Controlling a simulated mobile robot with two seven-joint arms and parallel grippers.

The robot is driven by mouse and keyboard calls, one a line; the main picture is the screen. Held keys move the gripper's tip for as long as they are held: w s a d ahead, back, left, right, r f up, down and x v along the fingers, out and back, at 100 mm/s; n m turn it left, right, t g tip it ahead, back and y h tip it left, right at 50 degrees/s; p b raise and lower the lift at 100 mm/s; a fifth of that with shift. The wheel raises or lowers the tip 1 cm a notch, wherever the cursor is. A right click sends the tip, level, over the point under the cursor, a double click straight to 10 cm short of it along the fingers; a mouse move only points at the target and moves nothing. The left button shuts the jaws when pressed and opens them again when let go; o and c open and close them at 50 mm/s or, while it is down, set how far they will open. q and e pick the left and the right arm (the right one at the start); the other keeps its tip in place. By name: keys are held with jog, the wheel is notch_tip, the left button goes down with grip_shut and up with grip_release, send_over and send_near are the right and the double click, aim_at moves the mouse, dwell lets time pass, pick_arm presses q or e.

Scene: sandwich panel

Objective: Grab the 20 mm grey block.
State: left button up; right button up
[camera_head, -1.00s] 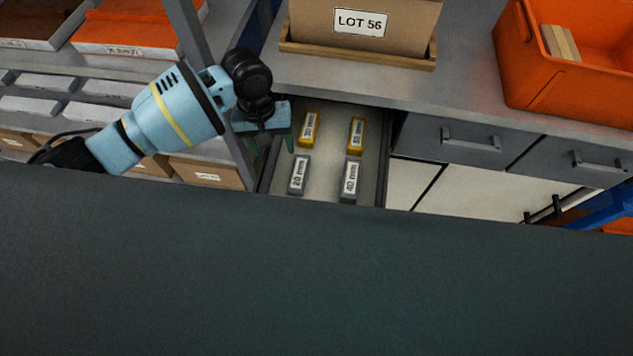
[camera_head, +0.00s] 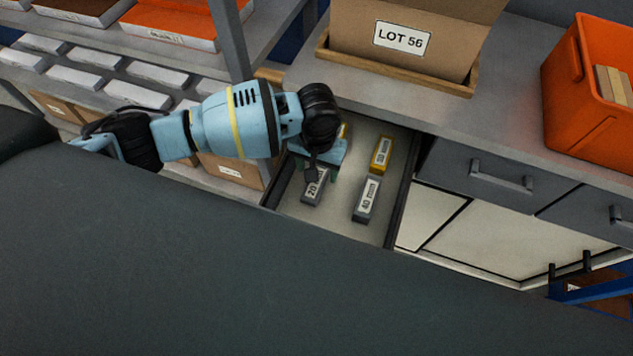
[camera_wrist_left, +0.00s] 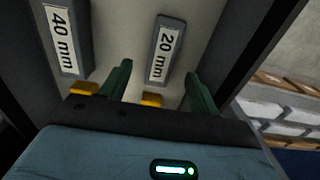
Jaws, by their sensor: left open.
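The grey block labelled 20 mm (camera_head: 315,188) lies in the open drawer (camera_head: 340,222), partly covered by my left gripper in the head view. In the left wrist view the 20 mm block (camera_wrist_left: 164,50) lies ahead of and roughly between the two green fingers. My left gripper (camera_wrist_left: 160,88) is open and empty, with a clear gap between its fingers. In the head view my left gripper (camera_head: 322,172) is over the drawer, above the block's far end. My right gripper is not in view.
A grey 40 mm block (camera_head: 366,199) lies right of the 20 mm block. A yellow block (camera_head: 381,154) lies behind it; another yellow block is mostly hidden by my gripper. Drawer walls stand close on both sides. A LOT 56 box (camera_head: 405,40) stands on the counter above.

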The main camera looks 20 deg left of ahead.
pick_arm(q)
jog(key=shift+s+a+f+b, duration=0.1)
jog(key=shift+f+b, duration=0.1)
jog(key=shift+f, duration=1.1)
jog(key=shift+a+f+b, duration=0.1)
jog(key=shift+f+b, duration=0.1)
jog(key=shift+f, duration=1.1)
jog(key=shift+c, duration=1.3)
jog(key=c, duration=0.8)
notch_tip(320, 180, up, 10)
jog(key=shift+r+p, duration=0.15)
jog(key=shift+p, duration=0.75)
jog(key=shift+c, duration=0.2)
